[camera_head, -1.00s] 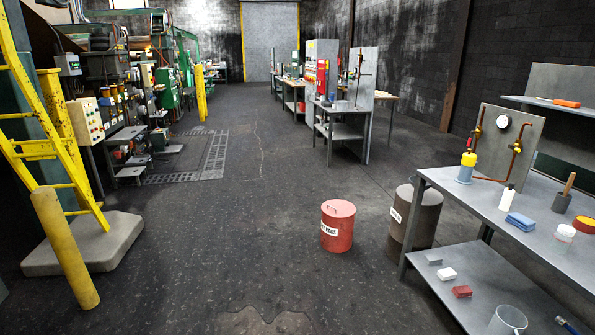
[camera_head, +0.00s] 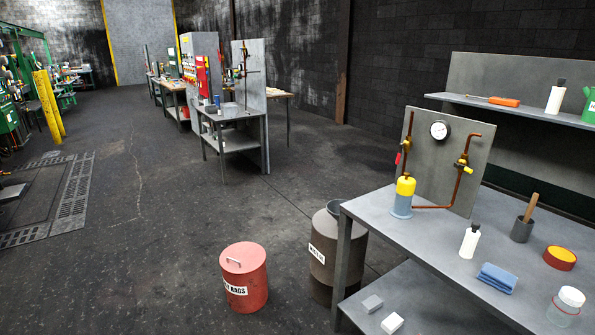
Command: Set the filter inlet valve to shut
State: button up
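A filter (camera_head: 403,198) with a yellow top and a blue-grey body stands on the near bench at the right, joined to copper pipes in front of a grey panel (camera_head: 420,160). A yellow-handled valve (camera_head: 463,168) sits on the right pipe. A red handle (camera_head: 398,158) shows at the left pipe, by the panel's left edge. I cannot tell which one is the filter inlet valve, and their settings are too small to read. A round gauge (camera_head: 439,130) is on the panel. My gripper is not in view.
The floor (camera_head: 130,250) further left is clear.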

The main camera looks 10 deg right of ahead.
aim_at(399, 155)
jog(key=i+j+z, duration=0.1)
jog(key=i+z, duration=0.25)
jog(key=i, duration=0.15)
jog(key=i+j+z, duration=0.25)
jog(key=i+z, duration=0.15)
jog(key=i+j, duration=0.15)
jog(key=j, duration=0.2)
jog(key=i+j+u, duration=0.15)
jog(key=j, duration=0.25)
